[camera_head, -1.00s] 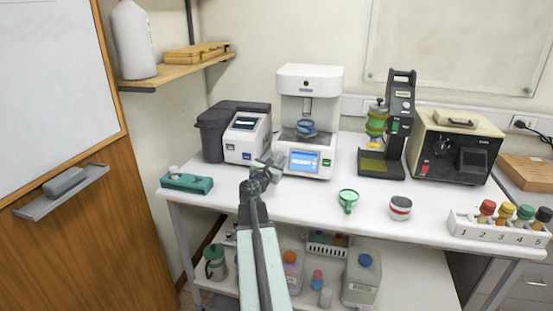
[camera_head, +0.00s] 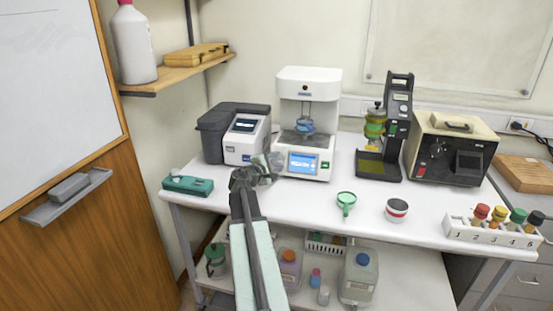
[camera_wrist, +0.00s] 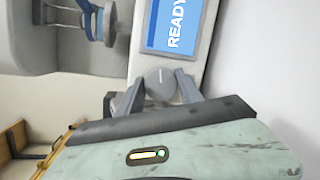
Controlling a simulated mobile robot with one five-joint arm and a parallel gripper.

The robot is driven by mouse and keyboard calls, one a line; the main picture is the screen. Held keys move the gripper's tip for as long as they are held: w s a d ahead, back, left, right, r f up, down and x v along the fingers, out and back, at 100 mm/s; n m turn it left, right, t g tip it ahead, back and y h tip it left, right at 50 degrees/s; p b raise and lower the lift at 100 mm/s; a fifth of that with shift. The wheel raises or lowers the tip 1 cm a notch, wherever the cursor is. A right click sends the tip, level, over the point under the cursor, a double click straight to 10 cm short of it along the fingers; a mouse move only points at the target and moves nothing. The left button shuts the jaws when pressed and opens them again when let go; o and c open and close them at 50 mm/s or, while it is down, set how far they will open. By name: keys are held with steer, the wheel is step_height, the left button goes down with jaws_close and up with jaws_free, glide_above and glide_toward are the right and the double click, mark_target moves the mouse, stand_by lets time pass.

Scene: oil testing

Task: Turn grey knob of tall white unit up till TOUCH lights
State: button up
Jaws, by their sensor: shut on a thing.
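The tall white unit (camera_head: 308,85) stands at the back middle of the bench. Its blue screen (camera_head: 303,164) also shows in the wrist view (camera_wrist: 175,25), turned sideways and reading READY. The round grey knob (camera_wrist: 160,84) is beside the screen, with a pale line mark on its face. My gripper (camera_head: 270,164) is at the unit's lower left front. In the wrist view my gripper (camera_wrist: 153,92) has a finger on either side of the knob and is shut on it. A blue cup-like part (camera_head: 305,126) hangs in the unit's bay.
A grey-and-white instrument (camera_head: 243,138) stands close on the left, and a teal case (camera_head: 187,185) lies at the bench's left front. To the right are a black stand (camera_head: 396,125), a beige box unit (camera_head: 450,148), a green funnel (camera_head: 346,200) and a round tin (camera_head: 397,210).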

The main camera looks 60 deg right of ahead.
steer(key=m+p, duration=0.1)
steer(key=m, duration=0.2)
steer(key=m+y+p, duration=0.1)
steer(key=m+p, duration=0.1)
steer(key=m, duration=0.1)
steer(key=shift+w+r+y, duration=0.1)
steer(key=shift+r+y, duration=0.05)
steer(key=shift+y, duration=0.15)
steer(key=m+y+p, duration=0.1)
steer(key=m+p, duration=0.1)
steer(key=m, duration=0.3)
steer(key=shift+m+t, duration=0.3)
steer(key=shift+t, duration=0.1)
steer(key=shift+f+y, duration=0.2)
steer(key=shift+y, duration=0.1)
steer(key=o, duration=1.4)
steer(key=shift+c, duration=0.2)
steer(key=shift+a+r+p, duration=0.1)
steer(key=shift+a+p, duration=0.05)
steer(key=shift+p, duration=0.15)
steer(key=p+v, duration=0.3)
steer(key=v, duration=0.4)
steer(key=shift+a, duration=0.3)
